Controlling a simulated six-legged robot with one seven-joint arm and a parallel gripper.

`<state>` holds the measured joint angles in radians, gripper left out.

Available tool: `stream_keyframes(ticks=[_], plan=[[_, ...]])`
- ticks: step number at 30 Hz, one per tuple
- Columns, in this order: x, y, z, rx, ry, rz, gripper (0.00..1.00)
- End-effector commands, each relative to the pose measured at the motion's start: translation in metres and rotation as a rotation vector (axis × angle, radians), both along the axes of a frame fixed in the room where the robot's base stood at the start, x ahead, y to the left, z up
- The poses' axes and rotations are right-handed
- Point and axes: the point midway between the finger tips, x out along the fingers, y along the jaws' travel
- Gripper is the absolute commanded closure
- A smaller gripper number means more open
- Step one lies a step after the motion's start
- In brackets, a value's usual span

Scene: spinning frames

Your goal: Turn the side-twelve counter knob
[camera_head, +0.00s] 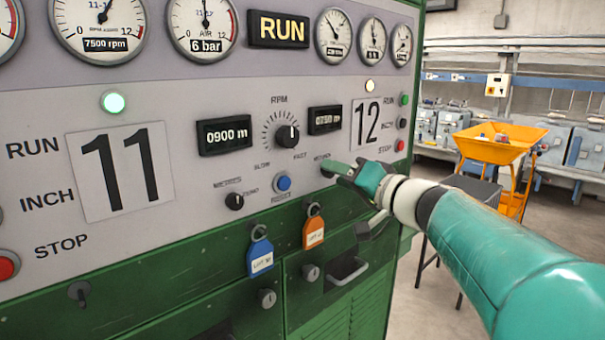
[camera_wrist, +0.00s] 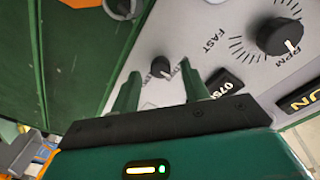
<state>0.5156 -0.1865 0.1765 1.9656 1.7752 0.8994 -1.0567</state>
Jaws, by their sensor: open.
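The side-twelve counter knob (camera_wrist: 161,67) is a small black round knob with a white pointer mark. In the wrist view it shows between and just beyond the tips of the two green fingers of my gripper (camera_wrist: 163,80). The fingers are apart and hold nothing; whether either touches the knob I cannot tell. In the head view my gripper (camera_head: 336,169) is at the panel, below the right-hand counter display (camera_head: 325,119), and largely hides the knob. That display reads about 0750 m, partly blurred. It also shows in the wrist view (camera_wrist: 224,84).
The larger RPM knob (camera_head: 287,136) sits up and left of my gripper. A similar side-eleven knob (camera_head: 234,201) and a blue button (camera_head: 284,183) are to the left. Blue (camera_head: 260,256) and orange (camera_head: 314,233) tags hang below. A drawer handle (camera_head: 348,270) juts out underneath.

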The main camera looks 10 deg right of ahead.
Motion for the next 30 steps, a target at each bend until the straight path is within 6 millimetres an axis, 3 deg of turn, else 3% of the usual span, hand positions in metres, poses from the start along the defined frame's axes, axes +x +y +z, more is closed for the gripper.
stream_keyframes(ticks=[5,13,20,30], plan=[[0.0123,0.0086,-0.0001,0.000,0.001,0.001,0.55],[0.0133,0.0097,0.0000,0.000,0.001,0.001,0.55],[0.0132,0.0095,-0.0001,0.000,0.001,0.001,1.00],[0.0131,0.0092,0.0000,0.028,0.019,0.001,1.00]])
